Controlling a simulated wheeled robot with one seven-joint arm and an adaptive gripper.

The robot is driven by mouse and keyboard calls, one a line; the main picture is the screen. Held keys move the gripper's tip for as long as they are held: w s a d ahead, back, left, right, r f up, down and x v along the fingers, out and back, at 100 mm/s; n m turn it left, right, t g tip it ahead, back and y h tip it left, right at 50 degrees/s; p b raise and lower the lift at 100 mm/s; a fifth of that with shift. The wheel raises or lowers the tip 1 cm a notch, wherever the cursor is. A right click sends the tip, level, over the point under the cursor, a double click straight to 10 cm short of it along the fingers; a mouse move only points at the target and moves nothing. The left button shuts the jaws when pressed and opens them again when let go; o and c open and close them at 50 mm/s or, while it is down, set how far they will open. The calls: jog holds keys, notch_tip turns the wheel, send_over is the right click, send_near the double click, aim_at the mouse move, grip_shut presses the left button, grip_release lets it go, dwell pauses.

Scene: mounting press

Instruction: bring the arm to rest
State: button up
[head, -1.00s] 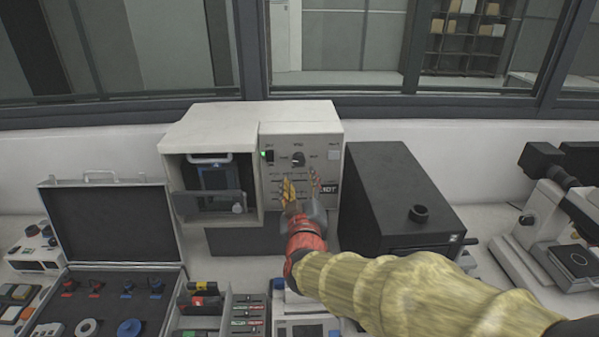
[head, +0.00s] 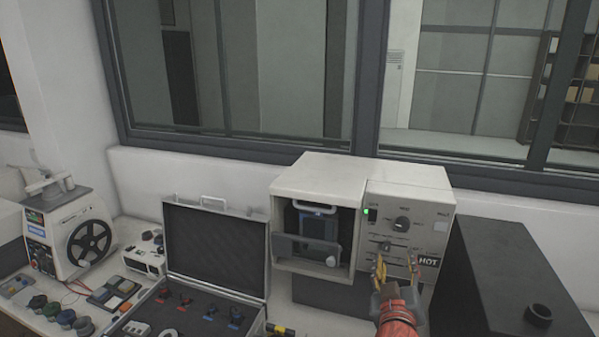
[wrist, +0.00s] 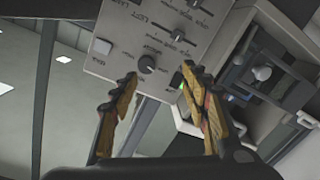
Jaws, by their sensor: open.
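My gripper (head: 395,268) is open and empty in front of the control panel of the white mounting press (head: 325,181). Its two yellow-and-red fingers are spread in the wrist view (wrist: 165,100), with the panel (wrist: 158,45) and its black knob (wrist: 147,63) seen beyond them. I cannot tell whether a fingertip touches the panel. In the head view, a green light (head: 366,212) glows on the panel. The press chamber (head: 316,222) on the left shows a dark unit inside, with a grey door panel (head: 306,248) across its lower front. Most of my arm is out of view.
A black box (head: 510,260) stands close on the right of the press. An open case (head: 215,248) with knobs and parts stands to the left. A wheeled machine (head: 68,232) is at the far left. A window (head: 265,75) runs behind the bench.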

jog(key=s+a+f+g+y, duration=0.1)
jog(key=a+f+g+y, duration=0.25)
jog(key=a+f, duration=0.35)
jog(key=s+a+f+g+y, duration=0.4)
jog(key=s+a+f, duration=0.15)
jog(key=s, duration=0.35)
jog(key=s+d+r+g+h, duration=0.1)
jog(key=s+d+r, duration=0.1)
jog(key=s, duration=0.5)
jog(key=s+d+r+m+g, duration=0.1)
jog(key=s+d+r+g, duration=0.1)
jog(key=s, duration=0.6)
jog(key=shift+s+d+r+m+h+b, duration=0.2)
jog(key=shift+d+r+m+h+b, duration=0.2)
jog(key=shift+r, duration=0.45)
